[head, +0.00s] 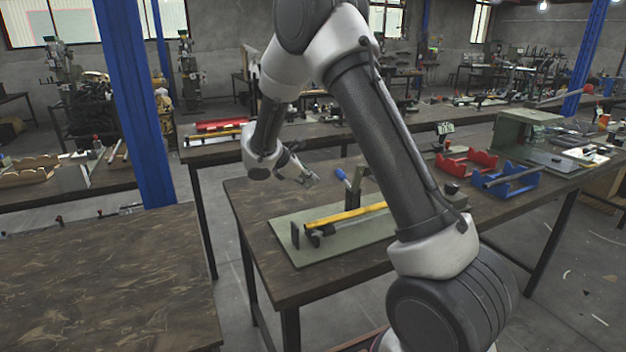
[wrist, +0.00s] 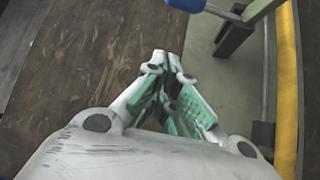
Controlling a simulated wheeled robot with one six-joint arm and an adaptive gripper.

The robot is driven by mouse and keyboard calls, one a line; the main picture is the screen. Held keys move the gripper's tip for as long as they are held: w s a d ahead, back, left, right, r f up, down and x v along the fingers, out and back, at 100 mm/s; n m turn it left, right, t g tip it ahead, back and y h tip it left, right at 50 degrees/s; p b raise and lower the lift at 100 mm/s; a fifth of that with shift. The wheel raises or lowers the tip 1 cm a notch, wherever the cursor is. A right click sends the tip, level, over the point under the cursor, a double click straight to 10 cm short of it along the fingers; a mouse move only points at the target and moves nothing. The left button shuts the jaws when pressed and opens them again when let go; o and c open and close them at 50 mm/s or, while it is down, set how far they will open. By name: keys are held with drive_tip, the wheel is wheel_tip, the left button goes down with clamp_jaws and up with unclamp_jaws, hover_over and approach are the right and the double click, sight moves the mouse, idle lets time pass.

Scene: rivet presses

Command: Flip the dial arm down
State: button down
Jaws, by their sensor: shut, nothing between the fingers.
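A fixture with a grey-green base plate (head: 285,233) stands on the dark table. It carries a long yellow bar (head: 345,216) lying nearly level, and a blue-tipped lever (head: 342,174) stands up at a tilt behind it. I cannot tell for sure which part is the dial arm. My gripper (head: 313,178) is shut and empty, above the table to the left of the blue tip, apart from it. In the wrist view, the shut fingers (wrist: 166,62) point over bare tabletop; the blue tip (wrist: 187,4) shows at the top edge and the yellow bar (wrist: 287,90) at the right. My arm hides the plate's right end.
A red holder (head: 466,162) and a blue holder (head: 512,181) stand farther right on the same table, near a green machine (head: 525,130). Bare tabletop lies left of the plate. A separate empty table (head: 100,275) is at the left, beside a blue post (head: 140,100).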

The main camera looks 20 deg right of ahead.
drive_tip(key=x, duration=0.7)
drive_tip(key=shift+d+f, duration=0.2)
drive_tip(key=d+r, duration=0.2)
drive_tip(key=shift+s+r, duration=0.3)
drive_tip(key=shift+r, duration=0.05)
drive_tip(key=shift+d+r, duration=0.1)
drive_tip(key=shift+r, duration=0.1)
